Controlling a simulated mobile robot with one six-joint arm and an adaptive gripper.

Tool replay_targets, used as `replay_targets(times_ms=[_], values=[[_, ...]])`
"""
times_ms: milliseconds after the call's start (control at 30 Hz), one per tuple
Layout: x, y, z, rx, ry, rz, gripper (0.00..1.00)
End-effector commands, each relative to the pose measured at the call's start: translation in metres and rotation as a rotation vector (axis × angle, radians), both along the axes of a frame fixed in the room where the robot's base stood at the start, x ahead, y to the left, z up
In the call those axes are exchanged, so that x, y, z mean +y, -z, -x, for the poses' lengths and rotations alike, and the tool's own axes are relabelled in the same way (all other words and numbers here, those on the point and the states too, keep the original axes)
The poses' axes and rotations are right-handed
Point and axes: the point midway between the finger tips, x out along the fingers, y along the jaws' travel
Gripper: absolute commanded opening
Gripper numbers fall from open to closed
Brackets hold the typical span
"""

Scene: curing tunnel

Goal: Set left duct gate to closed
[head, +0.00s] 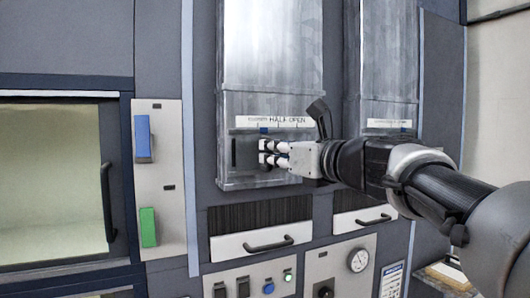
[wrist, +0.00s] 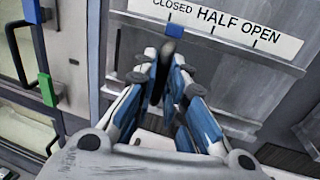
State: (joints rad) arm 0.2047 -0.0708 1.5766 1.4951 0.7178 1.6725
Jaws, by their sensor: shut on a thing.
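The left duct gate sits at the foot of the left metal duct (head: 270,60), under a white scale plate (head: 300,121) that reads "HALF OPEN". The wrist view shows the same plate (wrist: 235,25) with "CLOSED" to the left of "HALF OPEN". My gripper (head: 265,153) is at the gate, just below the plate. In the wrist view my gripper (wrist: 163,78) is shut on the gate's dark upright handle (wrist: 173,30). The handle's rounded tip stands below the plate, near the right end of "CLOSED". My fingers hide most of the handle.
A second duct (head: 390,60) with its own scale plate stands to the right. Below are drawers with black handles (head: 269,244), a gauge (head: 358,260) and knobs. To the left are a blue switch (head: 143,137), a green switch (head: 148,227) and a glazed door (head: 50,185).

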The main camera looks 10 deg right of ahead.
Motion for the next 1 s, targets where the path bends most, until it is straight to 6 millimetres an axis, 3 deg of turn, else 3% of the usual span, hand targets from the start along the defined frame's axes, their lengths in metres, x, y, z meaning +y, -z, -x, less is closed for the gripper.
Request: replay_targets(times_ms=[100,400,433,700,1000], values=[[0.0134,-0.0014,0.0053,-0.002,-0.005,0.0,0.0],[0.0144,-0.0014,0.0056,-0.002,-0.005,0.0,0.0],[0.0144,-0.0014,0.0056,-0.002,-0.005,0.0,0.14],[0.0135,-0.0011,0.0052,-0.003,-0.003,0.001,0.32],[0.0123,-0.0008,0.0054,-0.002,0.0,0.001,0.32]])
